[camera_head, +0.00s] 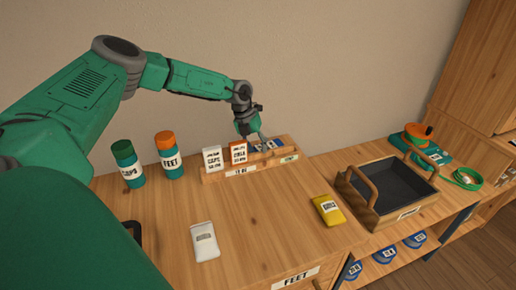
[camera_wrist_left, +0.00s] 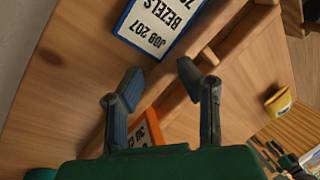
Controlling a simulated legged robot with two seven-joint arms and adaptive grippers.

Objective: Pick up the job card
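A job card with a blue border (camera_wrist_left: 160,22), marked JOB 207 BEZELS, sits in the wooden card rack in the left wrist view. In the head view its blue part (camera_head: 257,147) shows just under my left gripper (camera_head: 258,136), partly covered by it. An orange-bordered card (camera_head: 239,153) and a white card (camera_head: 213,158) stand to its left in the rack (camera_head: 225,175). In the left wrist view my left gripper (camera_wrist_left: 160,76) is open, its fingers apart and empty, with the blue card ahead of the fingertips. My right gripper is not seen.
Green bottles with a green cap (camera_head: 127,165) and an orange cap (camera_head: 169,158) stand left of the rack. A white packet (camera_head: 205,241) and a yellow packet (camera_head: 328,210) lie in front. A dark tray with wooden handles (camera_head: 366,213) stands right.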

